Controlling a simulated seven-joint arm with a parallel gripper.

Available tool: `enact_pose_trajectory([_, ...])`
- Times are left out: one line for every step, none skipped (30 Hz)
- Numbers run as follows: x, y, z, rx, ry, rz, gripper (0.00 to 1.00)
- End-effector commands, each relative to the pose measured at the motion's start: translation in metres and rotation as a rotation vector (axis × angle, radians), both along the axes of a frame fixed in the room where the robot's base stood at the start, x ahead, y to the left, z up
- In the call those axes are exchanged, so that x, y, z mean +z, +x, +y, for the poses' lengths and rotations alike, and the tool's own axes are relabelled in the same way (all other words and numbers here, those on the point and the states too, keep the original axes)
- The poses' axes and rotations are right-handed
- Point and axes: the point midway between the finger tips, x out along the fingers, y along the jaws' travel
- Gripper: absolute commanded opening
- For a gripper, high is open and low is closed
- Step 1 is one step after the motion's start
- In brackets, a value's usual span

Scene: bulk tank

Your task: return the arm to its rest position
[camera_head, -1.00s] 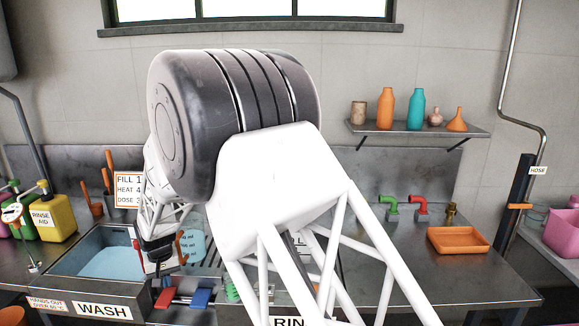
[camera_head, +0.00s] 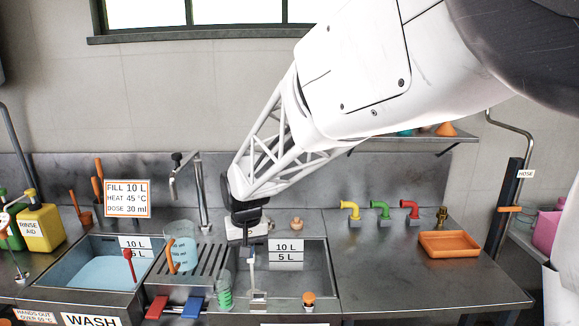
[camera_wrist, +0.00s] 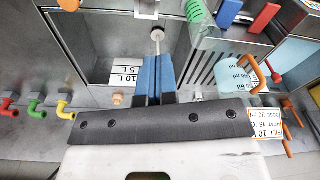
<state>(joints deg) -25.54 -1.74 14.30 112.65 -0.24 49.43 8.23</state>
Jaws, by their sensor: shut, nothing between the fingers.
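My arm reaches in from the upper right in the head view. My gripper (camera_head: 247,238) points down over the back of the right-hand sink (camera_head: 315,270). In the wrist view my gripper (camera_wrist: 156,62) has its two blue fingers together, with nothing held between them. The fingers lie over the right-hand sink, and a rod with a pale round end (camera_wrist: 156,33) shows just beyond their tips. I cannot tell from these views how high the fingers are above the sink.
The left sink (camera_head: 75,243) holds bluish water. A clear jug (camera_head: 184,247) with an orange handle stands on the drainboard, near a green cup (camera_head: 224,290). Coloured taps (camera_head: 381,210) and an orange tray (camera_head: 455,244) are to the right. A tall faucet (camera_head: 202,190) stands behind the drainboard.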

Motion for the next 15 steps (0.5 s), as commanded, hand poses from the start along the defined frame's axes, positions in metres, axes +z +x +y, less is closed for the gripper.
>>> enact_pose_trajectory([0.008,-0.007,-0.016,-0.014,0.002,-0.006,0.0])
enact_pose_trajectory([0.012,-0.011,-0.024,-0.02,0.004,-0.009,0.0])
enact_pose_trajectory([0.017,-0.017,-0.035,-0.029,0.005,-0.013,0.0])
enact_pose_trajectory([0.021,-0.021,-0.043,-0.036,0.006,-0.017,0.0])
enact_pose_trajectory([0.024,-0.026,-0.051,-0.042,0.006,-0.019,0.0])
enact_pose_trajectory([0.029,-0.032,-0.062,-0.05,0.007,-0.023,0.0])
enact_pose_trajectory([0.032,-0.037,-0.07,-0.058,0.007,-0.025,0.0])
enact_pose_trajectory([0.034,-0.042,-0.078,-0.064,0.007,-0.027,0.0])
enact_pose_trajectory([0.039,-0.049,-0.088,-0.072,0.008,-0.031,0.0])
enact_pose_trajectory([0.041,-0.055,-0.095,-0.078,0.009,-0.033,0.0])
enact_pose_trajectory([0.044,-0.06,-0.103,-0.085,0.009,-0.037,0.0])
enact_pose_trajectory([0.048,-0.067,-0.112,-0.093,0.01,-0.04,0.0])
enact_pose_trajectory([0.05,-0.073,-0.12,-0.1,0.011,-0.043,0.0])
enact_pose_trajectory([0.052,-0.079,-0.127,-0.107,0.011,-0.046,0.0])
enact_pose_trajectory([0.055,-0.087,-0.136,-0.115,0.011,-0.049,0.0])
